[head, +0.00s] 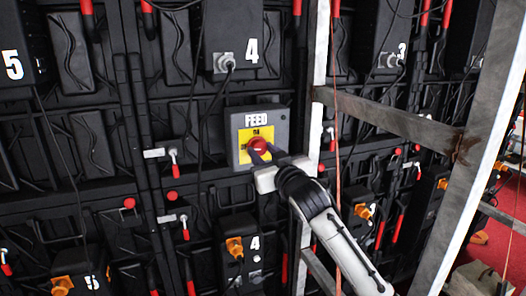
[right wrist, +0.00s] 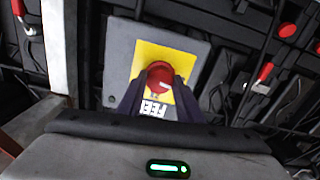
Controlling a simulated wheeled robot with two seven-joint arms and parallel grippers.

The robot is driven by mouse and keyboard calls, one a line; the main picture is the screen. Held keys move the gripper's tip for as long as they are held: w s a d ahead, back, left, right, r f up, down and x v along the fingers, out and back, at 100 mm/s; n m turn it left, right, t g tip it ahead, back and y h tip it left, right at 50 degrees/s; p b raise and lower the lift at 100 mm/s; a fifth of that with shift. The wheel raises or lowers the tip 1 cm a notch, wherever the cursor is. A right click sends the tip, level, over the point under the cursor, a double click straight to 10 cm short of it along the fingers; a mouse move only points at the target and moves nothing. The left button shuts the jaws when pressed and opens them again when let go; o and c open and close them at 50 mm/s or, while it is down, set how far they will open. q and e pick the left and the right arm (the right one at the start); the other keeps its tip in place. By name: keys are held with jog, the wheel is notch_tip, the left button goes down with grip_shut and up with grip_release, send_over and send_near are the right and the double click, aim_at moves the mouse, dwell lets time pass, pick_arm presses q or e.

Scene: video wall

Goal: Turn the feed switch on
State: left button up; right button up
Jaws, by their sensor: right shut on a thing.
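The feed switch is a grey box (head: 281,133) labelled FEED, with a yellow plate and a red round knob (head: 257,146), on the back of the video wall. The box also shows in the right wrist view (right wrist: 120,60), where the lettering is upside down. My right gripper (head: 260,158) is at the knob, coming from the lower right. In the right wrist view its two dark fingers are on either side of the red knob (right wrist: 160,76) and shut on it. The fingers hide part of the knob's sides and the yellow plate. My left gripper is not in view.
A grey metal frame post (head: 318,90) stands just right of the switch, with a crossbar (head: 390,120) and a slanted post (head: 465,150) further right. Black panels with cables, red handles and orange connectors (head: 235,247) surround the switch.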

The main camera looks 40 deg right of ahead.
jog(key=m, duration=0.3)
jog(key=shift+m+p, duration=0.3)
jog(key=shift+p, duration=0.1)
jog(key=m, duration=0.4)
jog(key=shift+a+m, duration=0.1)
jog(key=shift+m, duration=0.2)
jog(key=m, duration=0.4)
jog(key=shift+m, duration=2)
jog(key=shift+r, duration=0.1)
jog(key=o, duration=1)
jog(key=shift+o, duration=0.2)
